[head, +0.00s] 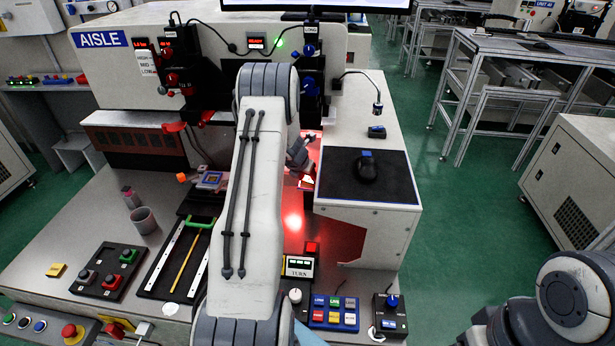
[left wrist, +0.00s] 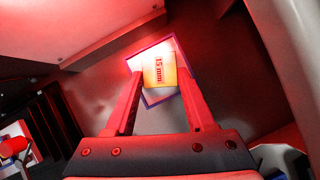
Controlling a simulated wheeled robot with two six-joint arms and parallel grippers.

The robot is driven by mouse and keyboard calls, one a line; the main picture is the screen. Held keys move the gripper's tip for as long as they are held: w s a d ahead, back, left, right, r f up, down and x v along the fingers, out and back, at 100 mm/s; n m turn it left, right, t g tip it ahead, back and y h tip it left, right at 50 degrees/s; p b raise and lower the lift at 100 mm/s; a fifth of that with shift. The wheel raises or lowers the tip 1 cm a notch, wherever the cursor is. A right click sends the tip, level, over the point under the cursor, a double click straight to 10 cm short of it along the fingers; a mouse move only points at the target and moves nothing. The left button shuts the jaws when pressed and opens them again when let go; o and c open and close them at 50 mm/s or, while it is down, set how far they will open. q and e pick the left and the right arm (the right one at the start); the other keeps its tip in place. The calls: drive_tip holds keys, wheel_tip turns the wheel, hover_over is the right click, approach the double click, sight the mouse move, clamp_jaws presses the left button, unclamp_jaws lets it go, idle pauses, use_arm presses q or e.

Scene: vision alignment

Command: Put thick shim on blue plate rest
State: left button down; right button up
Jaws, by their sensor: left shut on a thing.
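My left gripper (left wrist: 160,76) is shut on a block marked "15 mm" (left wrist: 158,72), which looks like the thick shim. The block looks yellow under strong red light. A square with a blue-violet border (left wrist: 172,98) lies behind the block and looks like the blue plate rest; I cannot tell whether they touch. In the head view the left gripper (head: 301,152) is partly hidden behind my arm in a red-lit recess, and the shim cannot be made out there. My right arm shows at the lower right, its gripper out of view.
A small blue-edged plate (head: 211,180) lies on the bench left of my arm. A black tray with a yellow rod (head: 186,262), a grey cup (head: 143,220) and button boxes (head: 108,272) stand further left and in front.

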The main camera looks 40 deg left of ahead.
use_arm(q)
drive_tip(key=shift+f, duration=0.1)
drive_tip(key=shift+c, duration=1.2)
unclamp_jaws()
drive_tip(key=shift+a, duration=0.1)
